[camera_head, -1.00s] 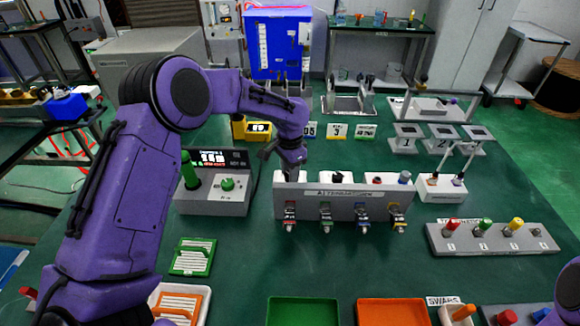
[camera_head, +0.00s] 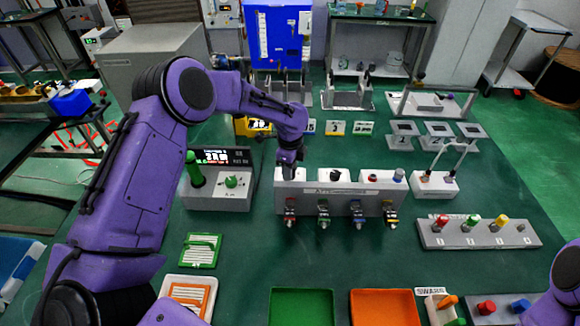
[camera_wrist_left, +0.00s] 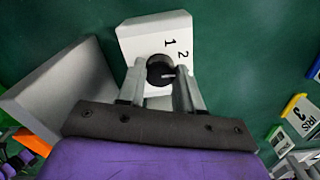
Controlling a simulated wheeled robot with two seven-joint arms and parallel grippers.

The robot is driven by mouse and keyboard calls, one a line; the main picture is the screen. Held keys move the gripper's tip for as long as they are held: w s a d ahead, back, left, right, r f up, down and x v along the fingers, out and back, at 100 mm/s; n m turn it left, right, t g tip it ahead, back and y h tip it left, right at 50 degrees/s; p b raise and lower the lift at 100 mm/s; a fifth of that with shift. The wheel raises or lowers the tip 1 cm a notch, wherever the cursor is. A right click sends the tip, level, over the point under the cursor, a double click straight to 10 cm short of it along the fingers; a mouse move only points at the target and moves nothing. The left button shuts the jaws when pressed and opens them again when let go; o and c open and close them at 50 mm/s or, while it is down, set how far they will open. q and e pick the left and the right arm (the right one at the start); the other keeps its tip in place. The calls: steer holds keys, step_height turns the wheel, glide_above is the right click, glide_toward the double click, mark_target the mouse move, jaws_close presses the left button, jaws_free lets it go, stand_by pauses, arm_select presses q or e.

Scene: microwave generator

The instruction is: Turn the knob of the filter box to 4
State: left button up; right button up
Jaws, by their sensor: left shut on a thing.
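In the left wrist view, a small white box (camera_wrist_left: 139,31) has a round black knob (camera_wrist_left: 158,68) on its top. The printed digits 1 and 2 show beside the knob; any others are hidden. A pale mark on the knob points to the right in this view. My left gripper (camera_wrist_left: 162,82) is shut on the knob, one finger on each side. In the head view my left gripper (camera_head: 289,170) reaches down onto the leftmost white box, behind a grey panel (camera_head: 340,198). No filter label is readable on the box. My right gripper is out of view.
White boxes with a black knob (camera_head: 335,175) and a red knob (camera_head: 372,178) stand to the right in the same row. A grey unit with a green knob (camera_head: 231,182) stands to the left.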

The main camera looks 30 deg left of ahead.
arm_select(q)
steer(key=shift+r+m, duration=0.1)
steer(key=shift+m, duration=1.2)
steer(key=o, duration=1)
steer(key=shift+o, duration=0.2)
step_height(320, 180, up, 10)
steer(key=b, duration=0.1)
steer(key=shift+r, duration=0.25)
